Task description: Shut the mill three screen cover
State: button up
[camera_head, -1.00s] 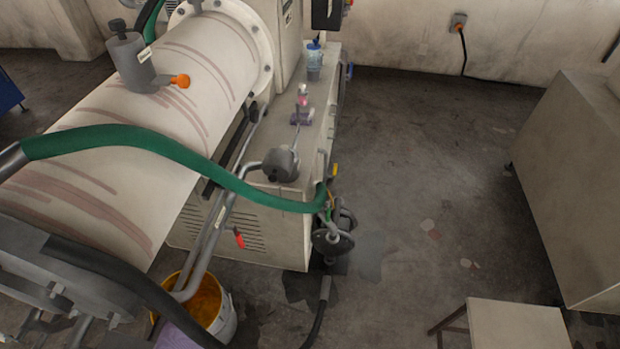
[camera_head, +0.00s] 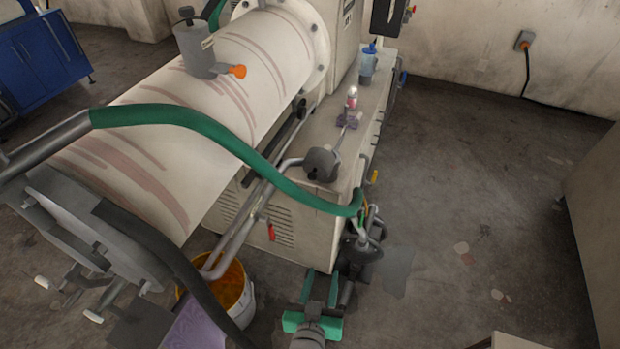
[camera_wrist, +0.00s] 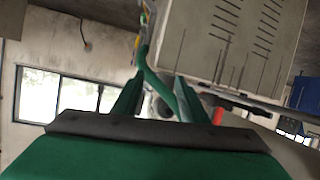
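The mill is a large pale cylinder (camera_head: 190,110) with reddish streaks in the head view. At its near left end is a grey block-like end plate (camera_head: 95,235) with several pale-tipped rods below it. I cannot tell for sure which part is the screen cover, or how far open it stands. My gripper (camera_head: 321,278), with green fingers, is low in front of the mill's base, apart from the end plate. Its fingers are spread and empty. They also show apart in the wrist view (camera_wrist: 158,88), with a green hose and the slatted cabinet beyond.
A green hose (camera_head: 195,122) arches across the cylinder's front. A bucket with orange contents (camera_head: 245,308) stands under the pipes. A pump-like unit (camera_head: 362,248) is close to my gripper. A blue cabinet (camera_head: 40,60) is at back left. Floor at right is mostly clear.

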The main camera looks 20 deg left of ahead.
jog(key=w+a+r, duration=0.6)
jog(key=w, duration=0.2)
jog(key=m+h, duration=0.2)
jog(key=m, duration=0.1)
send_near(311, 177)
jog(key=x, duration=0.8)
jog(key=shift+w, duration=0.45)
jog(key=shift+c, duration=0.5)
grip_shut()
